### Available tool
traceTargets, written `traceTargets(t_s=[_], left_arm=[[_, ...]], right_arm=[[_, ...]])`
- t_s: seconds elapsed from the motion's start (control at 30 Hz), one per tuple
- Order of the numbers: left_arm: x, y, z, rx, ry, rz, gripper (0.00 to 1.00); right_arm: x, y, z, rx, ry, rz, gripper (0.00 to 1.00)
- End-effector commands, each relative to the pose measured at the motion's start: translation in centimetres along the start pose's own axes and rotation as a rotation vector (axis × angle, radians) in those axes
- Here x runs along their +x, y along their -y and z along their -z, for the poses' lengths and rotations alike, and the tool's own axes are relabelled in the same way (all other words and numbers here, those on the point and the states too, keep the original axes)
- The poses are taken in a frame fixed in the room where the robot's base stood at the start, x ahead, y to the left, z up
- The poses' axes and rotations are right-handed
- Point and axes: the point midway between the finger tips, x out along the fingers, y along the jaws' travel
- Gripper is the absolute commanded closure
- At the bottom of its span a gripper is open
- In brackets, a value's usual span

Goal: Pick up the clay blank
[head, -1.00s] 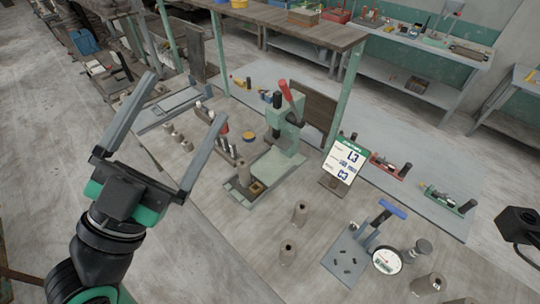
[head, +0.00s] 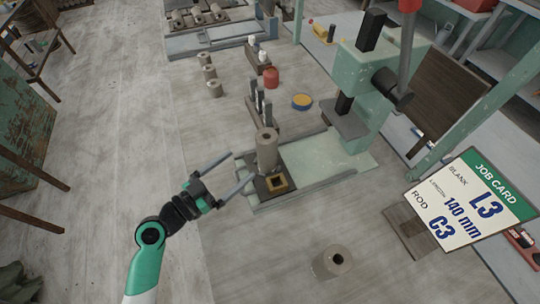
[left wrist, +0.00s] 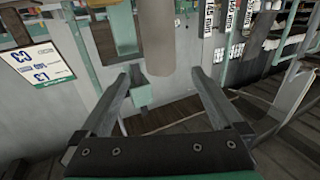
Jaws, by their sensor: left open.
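In the left wrist view the blank (left wrist: 157,38) shows beyond and between the spread fingertips (left wrist: 163,80). Another clay blank (head: 332,262) stands alone at the front of the table. My right gripper is not in view.
The green press (head: 372,85) rises right of the blank. A rack with upright grey pieces (head: 262,106) stands behind it. The job card (head: 462,205) stands at right, reading L3, 140 mm, C3. Small cylinders (head: 208,74) stand farther back. The table front left is bare.

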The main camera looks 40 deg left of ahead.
Motion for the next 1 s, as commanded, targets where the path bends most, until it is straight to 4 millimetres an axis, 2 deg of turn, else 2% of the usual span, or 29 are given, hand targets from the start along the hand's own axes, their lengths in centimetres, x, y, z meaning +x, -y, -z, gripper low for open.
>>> traceTargets(t_s=[0.3,0.57,0.83,1.0], left_arm=[[5.3,-0.1,0.2,0.001,-0.002,-0.005,0.00],[6.7,-0.1,0.1,0.001,-0.001,-0.003,0.00],[10.9,-0.1,-0.4,0.001,-0.002,-0.004,0.00],[11.6,0.0,-0.4,0.001,0.000,-0.002,0.00]], right_arm=[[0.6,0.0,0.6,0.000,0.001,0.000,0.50],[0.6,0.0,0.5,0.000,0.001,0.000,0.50],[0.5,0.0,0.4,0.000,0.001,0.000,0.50],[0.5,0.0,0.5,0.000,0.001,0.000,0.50]])
